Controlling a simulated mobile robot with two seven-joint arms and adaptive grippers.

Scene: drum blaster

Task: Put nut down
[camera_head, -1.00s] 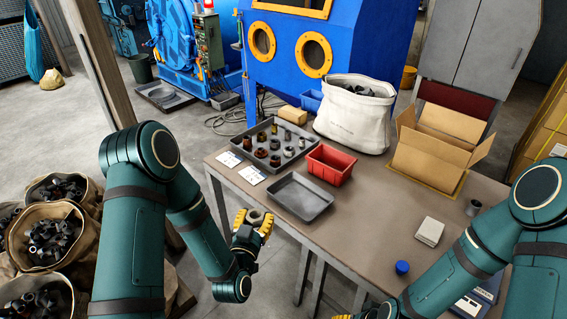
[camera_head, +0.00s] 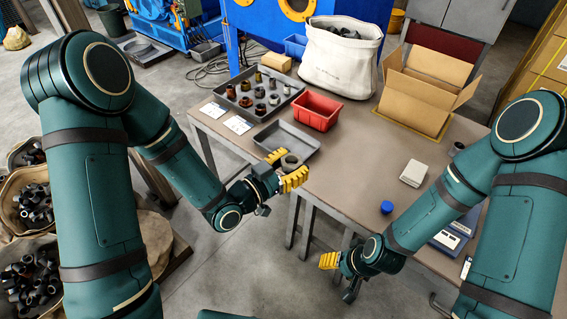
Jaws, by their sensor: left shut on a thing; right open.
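A grey ring-shaped nut (camera_head: 291,162) sits between the yellow fingers of my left gripper (camera_head: 286,170). The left gripper is shut on it, at the near edge of the grey empty tray (camera_head: 300,133). From this view I cannot tell how high the nut is above the tray. My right gripper (camera_head: 329,261) is open and empty, low in front of the table's near edge; its fingertips show only in part.
On the table (camera_head: 350,165) stand a compartment tray (camera_head: 240,113) with several nuts, a red bin (camera_head: 318,110), a white sack (camera_head: 340,62), an open cardboard box (camera_head: 412,92), a blue cap (camera_head: 386,207) and a small white box (camera_head: 414,173).

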